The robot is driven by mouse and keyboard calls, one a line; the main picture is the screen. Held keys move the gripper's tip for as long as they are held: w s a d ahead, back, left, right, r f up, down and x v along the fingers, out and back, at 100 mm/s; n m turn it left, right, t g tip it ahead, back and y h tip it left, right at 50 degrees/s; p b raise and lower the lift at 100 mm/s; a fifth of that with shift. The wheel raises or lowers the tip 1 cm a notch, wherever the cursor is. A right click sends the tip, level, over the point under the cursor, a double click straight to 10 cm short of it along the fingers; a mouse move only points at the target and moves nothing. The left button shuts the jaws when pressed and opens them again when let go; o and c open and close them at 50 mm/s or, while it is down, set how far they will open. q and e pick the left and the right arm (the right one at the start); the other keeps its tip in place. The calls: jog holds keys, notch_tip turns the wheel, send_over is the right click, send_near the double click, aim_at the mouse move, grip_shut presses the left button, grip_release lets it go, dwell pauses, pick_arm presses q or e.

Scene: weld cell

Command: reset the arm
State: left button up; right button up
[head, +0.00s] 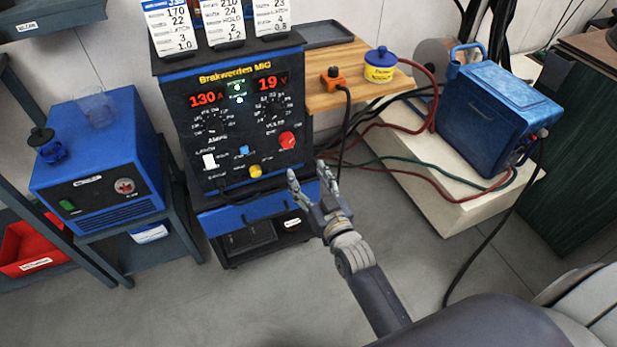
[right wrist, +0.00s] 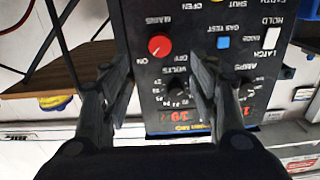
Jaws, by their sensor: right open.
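My right gripper (head: 308,176) is open and empty, with its two fingers apart and pointing at the lower front of the welding machine (head: 243,115). In the right wrist view the open gripper (right wrist: 161,75) frames the machine's panel, which appears upside down, with a red knob (right wrist: 159,45) between the fingers. The same red knob (head: 287,140) shows in the head view, above the gripper. I cannot tell whether the fingertips touch the panel, but nothing is between them. My left gripper is out of view.
The machine's lit displays read 130 and 19. A blue cooler box (head: 100,160) stands at the left. A wooden shelf (head: 345,85) holds a yellow and blue pot (head: 380,66). A blue wire feeder (head: 495,110) and red and green hoses lie right. The grey floor in front is clear.

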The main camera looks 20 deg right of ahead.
jog(key=shift+f, duration=0.1)
jog(key=s+f+n+g, duration=0.1)
jog(key=s+f+g, duration=0.4)
jog(key=f, duration=0.4)
jog(key=s+a+f+g, duration=0.1)
jog(key=s+f+g, duration=0.1)
jog(key=s+f, duration=0.65)
jog(key=s+f+n+g, duration=0.1)
jog(key=s+f+g, duration=0.35)
jog(key=f, duration=0.65)
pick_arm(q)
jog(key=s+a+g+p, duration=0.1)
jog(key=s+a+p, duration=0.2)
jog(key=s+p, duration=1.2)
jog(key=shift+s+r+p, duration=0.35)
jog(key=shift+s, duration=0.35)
pick_arm(e)
jog(key=s+d+f+g, duration=0.2)
jog(key=s+f, duration=0.1)
jog(key=s, duration=1.2)
jog(key=s+d+f+g, duration=0.2)
jog(key=s+g, duration=0.1)
jog(key=s, duration=1.2)
jog(key=shift+f+h, duration=0.3)
jog(key=shift+f, duration=0.1)
